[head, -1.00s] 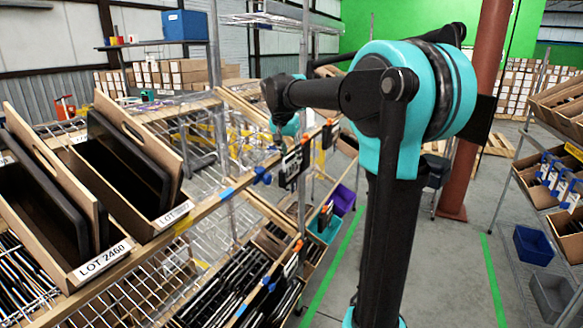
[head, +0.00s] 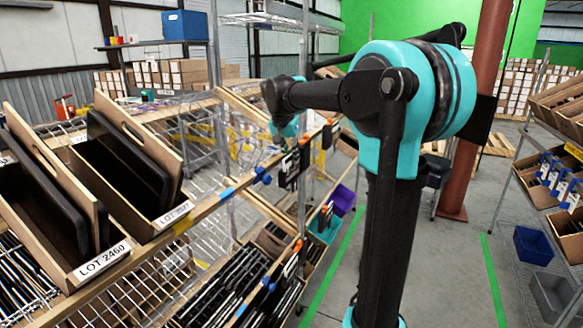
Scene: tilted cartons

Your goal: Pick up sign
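A small dark sign (head: 288,171) with a pale mark hangs on the front rail of the left rack, next to an orange clamp. My arm reaches left over the rack, and its teal wrist end (head: 286,127) is just above the sign. The fingers of my gripper are too small and dark against the sign and rack to make out. I cannot tell whether they touch the sign or how far they are apart.
The left wire rack holds tilted cartons (head: 103,262) with black panels, one labelled LOT 2460. A right rack carries bins (head: 533,243). The grey aisle floor between green lines is clear.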

